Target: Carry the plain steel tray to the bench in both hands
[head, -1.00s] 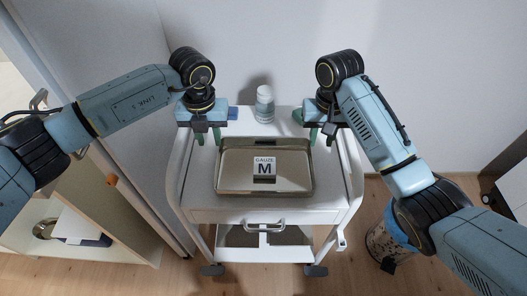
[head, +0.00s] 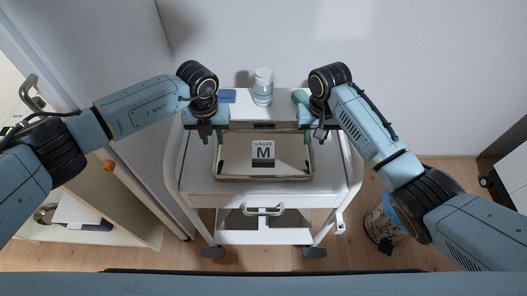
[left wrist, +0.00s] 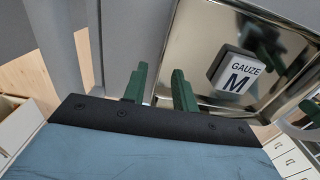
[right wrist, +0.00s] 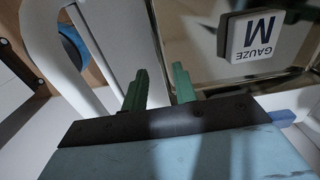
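The plain steel tray (head: 232,168) lies flat on top of a white trolley, with a white gauze box marked M (head: 263,152) standing on it. My left gripper (head: 211,138) is at the tray's left side near its back corner. In the left wrist view its green fingers (left wrist: 159,92) are apart, with the tray edge beside them. My right gripper (head: 314,135) is at the tray's right side near the back. Its fingers (right wrist: 159,90) are also apart, near the tray rim (right wrist: 160,40). Whether the rim lies between the fingers of either gripper is unclear. The bench is not clearly identifiable.
A clear bottle with a white cap (head: 263,88) and a blue item (head: 228,96) stand behind the tray. The trolley handle (head: 263,211) faces me. An open shelf unit (head: 125,220) is at left, a bin (head: 383,222) at right. The wall is close behind.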

